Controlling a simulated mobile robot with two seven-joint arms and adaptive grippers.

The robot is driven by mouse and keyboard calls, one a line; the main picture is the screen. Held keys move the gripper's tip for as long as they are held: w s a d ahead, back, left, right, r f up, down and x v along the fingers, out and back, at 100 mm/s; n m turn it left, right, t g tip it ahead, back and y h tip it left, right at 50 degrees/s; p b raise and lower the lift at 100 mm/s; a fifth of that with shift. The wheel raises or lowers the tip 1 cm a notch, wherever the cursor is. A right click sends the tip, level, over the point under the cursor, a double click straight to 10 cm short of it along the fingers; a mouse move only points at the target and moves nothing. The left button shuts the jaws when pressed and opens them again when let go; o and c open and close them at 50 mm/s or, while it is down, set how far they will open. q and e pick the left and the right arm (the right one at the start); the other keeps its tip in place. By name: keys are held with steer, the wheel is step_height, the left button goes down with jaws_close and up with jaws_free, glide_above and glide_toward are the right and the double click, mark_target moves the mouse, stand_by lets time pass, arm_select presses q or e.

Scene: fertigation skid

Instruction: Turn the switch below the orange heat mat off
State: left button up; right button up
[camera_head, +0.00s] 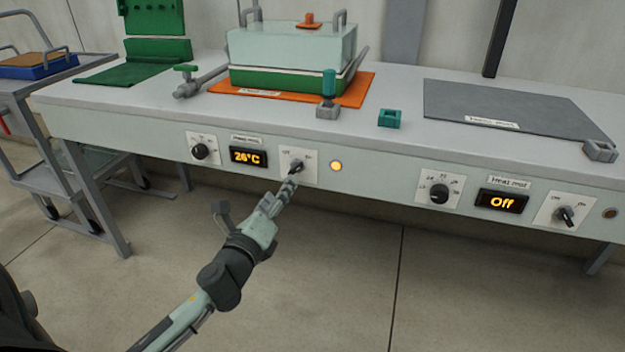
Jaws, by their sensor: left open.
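The orange heat mat (348,99) lies on the bench top under a clear-lidded tray with a green base (285,82). Below it, on the bench's front panel, is the switch (296,166), a dark lever on a white plate (309,176) with a mark on each side. The lever points up and to the right. The lamp (336,166) beside it glows amber, and the display (248,156) reads 26°C. My left gripper (289,184) is open, its fingertips at or just below the lever; I cannot tell if they touch. My right gripper is out of view.
A dial (199,152) sits left of the display. Further right are another dial (439,193), a display reading Off (502,201), a second switch (566,215) and an unlit lamp (610,213), below a grey mat (510,108). The floor before the bench is clear.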

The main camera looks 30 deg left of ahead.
mark_target(292, 170)
arm_select(q)
steer(key=shift+m, duration=0.3)
steer(key=x, duration=0.6)
steer(key=shift+w+r+p, duration=0.35)
steer(key=shift+w, duration=0.6)
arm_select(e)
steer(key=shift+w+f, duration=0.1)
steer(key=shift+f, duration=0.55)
arm_select(q)
steer(key=c, duration=1.2)
steer(key=shift+o, duration=0.2)
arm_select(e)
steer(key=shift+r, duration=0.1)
